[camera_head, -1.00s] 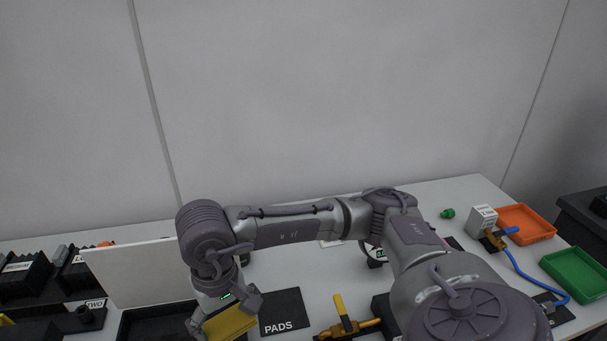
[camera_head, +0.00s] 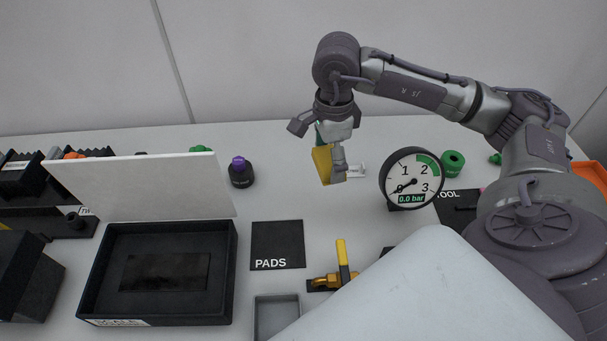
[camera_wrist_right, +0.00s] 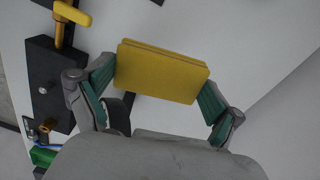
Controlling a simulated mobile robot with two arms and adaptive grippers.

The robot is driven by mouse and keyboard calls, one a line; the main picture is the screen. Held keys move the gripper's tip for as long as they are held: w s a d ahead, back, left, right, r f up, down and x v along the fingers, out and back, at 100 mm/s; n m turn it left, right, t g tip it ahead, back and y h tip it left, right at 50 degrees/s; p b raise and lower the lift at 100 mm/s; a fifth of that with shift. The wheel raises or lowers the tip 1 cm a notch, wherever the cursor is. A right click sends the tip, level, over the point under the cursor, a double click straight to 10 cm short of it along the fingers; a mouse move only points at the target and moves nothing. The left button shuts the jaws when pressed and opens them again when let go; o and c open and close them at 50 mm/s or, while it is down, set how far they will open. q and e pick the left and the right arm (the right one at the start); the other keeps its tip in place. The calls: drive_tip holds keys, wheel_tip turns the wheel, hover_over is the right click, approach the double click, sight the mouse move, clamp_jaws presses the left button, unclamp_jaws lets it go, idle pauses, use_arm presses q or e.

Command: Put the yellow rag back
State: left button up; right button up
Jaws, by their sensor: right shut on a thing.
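The yellow rag (camera_head: 322,164) is a flat, folded-looking yellow piece held in my right gripper (camera_head: 330,160), raised above the white table right of the middle. In the right wrist view the rag (camera_wrist_right: 162,72) spans between the two green-padded fingers of the right gripper (camera_wrist_right: 158,92), which are shut on it. A black mat marked PADS (camera_head: 278,243) lies bare on the table, to the lower left of the rag. My left gripper is not in view.
An open black box (camera_head: 228,278) with a raised white lid (camera_head: 145,188) stands left. A pressure gauge (camera_head: 410,170) is just right of the gripper. A yellow-handled valve (camera_head: 343,262), a grey tray (camera_head: 260,318) and a purple-capped bottle (camera_head: 240,178) stand nearby.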

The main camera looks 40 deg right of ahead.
drive_tip(key=d+f+m+b, duration=0.2)
drive_tip(key=d+f+m, duration=0.15)
drive_tip(key=m, duration=0.25)
drive_tip(key=p, duration=0.3)
hover_over(300, 177)
drive_tip(key=shift+m, duration=0.4)
drive_tip(key=f, duration=0.7)
drive_tip(key=shift+s, duration=0.2)
drive_tip(key=shift+w+f, duration=0.15)
wheel_tip(300, 177, down, 3)
drive_tip(key=shift+f+p, duration=0.15)
drive_tip(key=shift+p, duration=0.3)
drive_tip(key=shift+f, duration=0.4)
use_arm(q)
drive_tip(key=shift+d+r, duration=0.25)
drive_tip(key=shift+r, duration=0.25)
